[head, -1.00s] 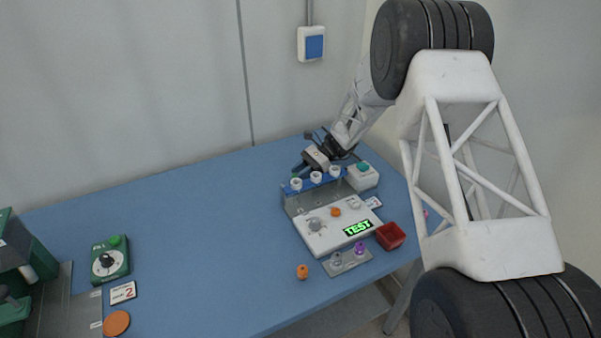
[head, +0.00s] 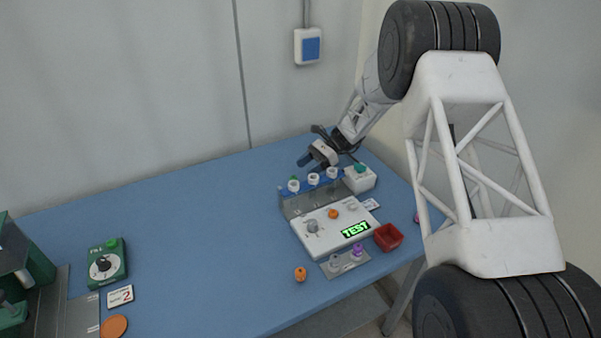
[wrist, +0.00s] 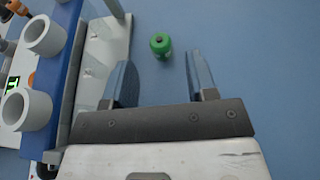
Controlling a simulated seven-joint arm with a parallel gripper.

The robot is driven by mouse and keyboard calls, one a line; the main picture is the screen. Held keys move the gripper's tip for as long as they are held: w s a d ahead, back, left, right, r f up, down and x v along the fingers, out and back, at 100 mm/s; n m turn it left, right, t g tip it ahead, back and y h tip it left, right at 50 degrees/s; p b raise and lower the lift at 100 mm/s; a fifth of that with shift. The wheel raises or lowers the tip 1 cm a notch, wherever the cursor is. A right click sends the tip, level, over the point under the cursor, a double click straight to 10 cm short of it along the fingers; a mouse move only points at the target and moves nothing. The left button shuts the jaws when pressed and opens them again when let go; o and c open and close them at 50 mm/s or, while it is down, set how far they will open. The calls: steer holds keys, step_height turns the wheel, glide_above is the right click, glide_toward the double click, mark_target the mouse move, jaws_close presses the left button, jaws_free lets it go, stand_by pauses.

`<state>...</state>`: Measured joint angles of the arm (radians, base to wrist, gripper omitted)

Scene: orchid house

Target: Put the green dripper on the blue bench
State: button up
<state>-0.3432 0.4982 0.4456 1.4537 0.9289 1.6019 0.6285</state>
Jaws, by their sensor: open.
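The green dripper (wrist: 160,44) stands on the blue bench (wrist: 260,60) just beyond my fingertips in the wrist view, roughly in line with the gap between them. In the head view only a small green bit (head: 293,178) shows behind the rack, mostly hidden. My gripper (wrist: 160,60) is open, with nothing between its fingers. In the head view my gripper (head: 305,161) hangs above the bench behind the rack. The blue bench (head: 190,220) spreads wide across the head view.
A blue-topped rack (head: 300,202) with white ring holders stands close beside my gripper, at left in the wrist view. A white device (head: 320,238) reading TEST, a white box (head: 361,180) and a red tray (head: 389,237) are near. The middle of the bench is clear.

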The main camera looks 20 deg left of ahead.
steer(key=v, duration=0.7)
steer(key=shift+w+d+r, duration=0.1)
steer(key=shift+w+d, duration=0.15)
steer(key=shift+w, duration=0.05)
steer(key=shift+r, duration=0.1)
stand_by(0.5)
steer(key=shift+s+d+r, duration=0.1)
steer(key=shift+d+r, duration=0.05)
steer(key=shift+d, duration=0.05)
steer(key=s+d+r+n+t+h, duration=0.4)
steer(key=s+d+r+t, duration=0.3)
steer(key=s+d+r, duration=1.55)
steer(key=s+d+n+t+h, duration=0.1)
steer(key=s+d, duration=0.3)
steer(key=s, duration=0.5)
steer(key=s+d+n+t+h, duration=0.1)
steer(key=s+d+t+h, duration=0.1)
steer(key=s+d, duration=0.3)
steer(key=s+d+n+t+h, duration=0.1)
steer(key=s+d, duration=0.4)
steer(key=s, duration=0.8)
steer(key=shift+s+d+f+n+t+h, duration=0.3)
steer(key=shift+s+n+t+h, duration=0.1)
steer(key=shift+t, duration=0.5)
